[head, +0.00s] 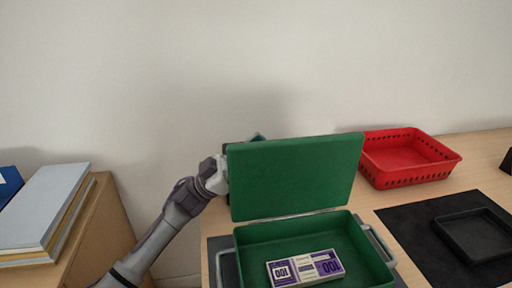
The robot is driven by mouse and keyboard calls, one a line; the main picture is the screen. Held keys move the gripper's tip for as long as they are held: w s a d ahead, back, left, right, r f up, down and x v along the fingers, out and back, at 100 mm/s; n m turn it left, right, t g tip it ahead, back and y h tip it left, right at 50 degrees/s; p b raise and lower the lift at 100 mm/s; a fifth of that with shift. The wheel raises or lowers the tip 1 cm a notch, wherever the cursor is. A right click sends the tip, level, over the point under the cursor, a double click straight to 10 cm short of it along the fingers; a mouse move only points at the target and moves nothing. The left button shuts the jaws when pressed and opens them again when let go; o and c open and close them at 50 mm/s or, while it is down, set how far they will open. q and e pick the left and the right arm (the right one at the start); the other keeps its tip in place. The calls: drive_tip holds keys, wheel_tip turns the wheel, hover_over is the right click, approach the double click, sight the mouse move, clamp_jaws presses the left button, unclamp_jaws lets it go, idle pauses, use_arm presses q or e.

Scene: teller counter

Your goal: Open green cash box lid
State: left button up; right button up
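The green cash box (245,239) sits on the counter with its lid (295,178) standing up, about upright, at its back edge. The box is open toward me, and a banknote bundle (305,268) with purple print and "100" lies inside. My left gripper (217,172) is at the lid's left edge, and most of it is behind the lid. Its fingertips are hidden, so I cannot tell whether it is open or shut, or whether it touches the lid. My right gripper is not in view.
A red basket (408,181) stands right of the lid. A black tray (476,236) lies on a dark mat (408,222) at the right. Stacked folders (45,208) lie on a separate wooden surface at the left. A plain wall is behind.

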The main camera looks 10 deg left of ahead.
use_arm(q)
drive_tip(key=v, duration=1.1)
drive_tip(key=shift+a+f, duration=0.2)
drive_tip(key=shift+a, duration=0.05)
